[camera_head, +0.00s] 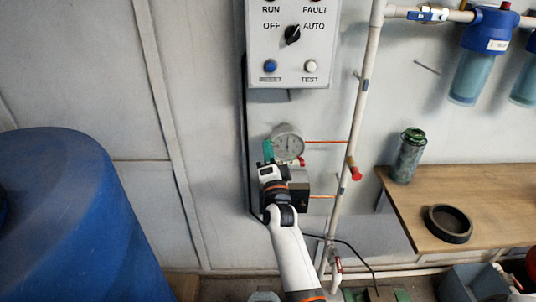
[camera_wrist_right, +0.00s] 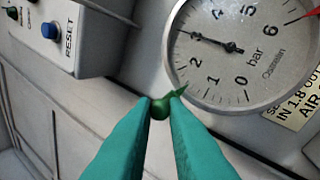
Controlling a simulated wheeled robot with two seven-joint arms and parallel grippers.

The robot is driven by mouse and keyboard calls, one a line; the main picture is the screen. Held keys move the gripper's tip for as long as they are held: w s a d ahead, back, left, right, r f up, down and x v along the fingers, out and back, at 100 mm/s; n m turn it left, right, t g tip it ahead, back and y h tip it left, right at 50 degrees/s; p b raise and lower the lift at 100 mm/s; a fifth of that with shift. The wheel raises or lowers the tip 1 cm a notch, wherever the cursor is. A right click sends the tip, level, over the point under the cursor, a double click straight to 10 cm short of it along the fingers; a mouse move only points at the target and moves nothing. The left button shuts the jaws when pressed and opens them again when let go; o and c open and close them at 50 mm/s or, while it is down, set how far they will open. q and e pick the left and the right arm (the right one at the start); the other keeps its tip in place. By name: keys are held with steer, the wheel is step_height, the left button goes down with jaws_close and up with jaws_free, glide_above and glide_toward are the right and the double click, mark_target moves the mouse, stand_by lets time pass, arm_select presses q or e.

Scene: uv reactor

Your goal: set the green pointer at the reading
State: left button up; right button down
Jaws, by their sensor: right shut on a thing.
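The round gauge (camera_head: 287,143) is on the wall below the control box. In the right wrist view its white dial (camera_wrist_right: 255,65) is marked in bar, with a black needle (camera_wrist_right: 205,39) pointing near where 3 would be. My left gripper is not in view.
The control box (camera_head: 290,70) with a knob and buttons hangs above. A pipe (camera_head: 365,90) runs down the wall right of the gauge. A blue barrel (camera_head: 70,220) stands left.

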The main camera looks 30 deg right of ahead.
steer(key=shift+r, duration=0.1)
stand_by(0.3)
steer(key=c, duration=1.4)
jaws_free()
steer(key=shift+c, duration=0.2)
steer(key=p+v, duration=0.1)
steer(key=v, duration=1.1)
steer(key=shift+p, duration=0.4)
steer(key=shift+a, duration=0.1)
